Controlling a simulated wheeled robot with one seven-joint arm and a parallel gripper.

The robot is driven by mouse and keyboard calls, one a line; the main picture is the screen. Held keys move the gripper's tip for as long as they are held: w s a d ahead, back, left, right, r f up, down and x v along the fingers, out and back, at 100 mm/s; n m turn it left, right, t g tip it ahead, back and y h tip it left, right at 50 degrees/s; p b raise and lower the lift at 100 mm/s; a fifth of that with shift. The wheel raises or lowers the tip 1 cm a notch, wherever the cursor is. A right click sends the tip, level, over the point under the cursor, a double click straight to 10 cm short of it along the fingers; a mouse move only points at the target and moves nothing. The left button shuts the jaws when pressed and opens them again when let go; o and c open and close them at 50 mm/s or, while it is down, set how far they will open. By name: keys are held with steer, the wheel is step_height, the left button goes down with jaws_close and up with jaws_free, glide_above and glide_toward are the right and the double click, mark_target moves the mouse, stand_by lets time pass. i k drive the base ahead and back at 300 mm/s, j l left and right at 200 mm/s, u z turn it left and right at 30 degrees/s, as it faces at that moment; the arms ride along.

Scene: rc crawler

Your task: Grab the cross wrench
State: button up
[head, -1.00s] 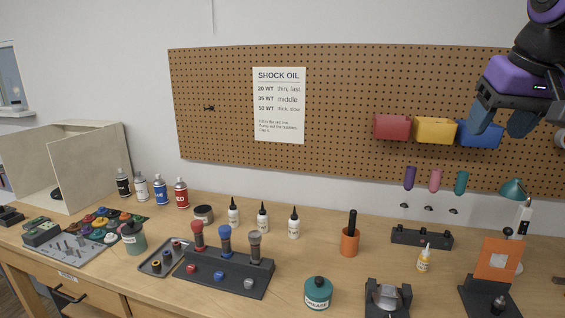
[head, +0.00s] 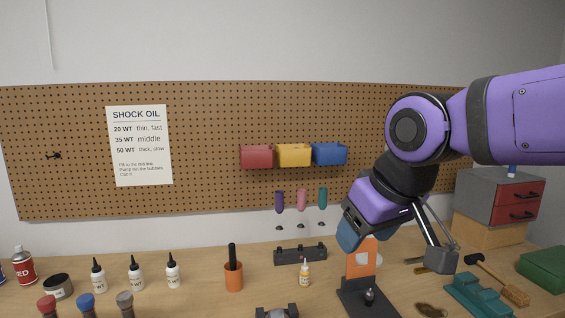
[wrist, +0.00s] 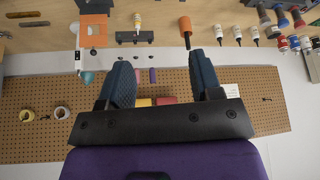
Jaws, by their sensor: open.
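A small dark thing with short arms (head: 54,156) hangs on the left part of the pegboard. It looks like the cross wrench, but it is too small to be sure. It also shows in the wrist view (wrist: 267,99), at the right. My gripper (head: 350,234) is right of the middle in the head view, in front of the orange plate and far to the right of the dark thing. In the wrist view, my gripper's two blue fingers (wrist: 162,78) stand wide apart with nothing between them.
The pegboard (head: 220,120) carries a shock oil sign (head: 140,146) and red, yellow and blue bins (head: 293,155). The bench below holds bottles (head: 136,272), an orange cup (head: 233,276) and an orange plate on a stand (head: 361,262). Drawers (head: 519,203) stand at the right.

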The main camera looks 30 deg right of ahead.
mark_target(448, 245)
steer(key=z, duration=1.6)
steer(key=i+l+u, duration=0.1)
steer(key=l, duration=0.2)
steer(key=i+l+u, duration=0.25)
steer(key=l, duration=0.45)
steer(key=i+l+u, duration=0.1)
steer(key=i+l, duration=0.15)
steer(key=i+l+u, duration=0.15)
steer(key=l, duration=0.35)
steer(key=l+u, duration=0.1)
steer(key=l, duration=0.25)
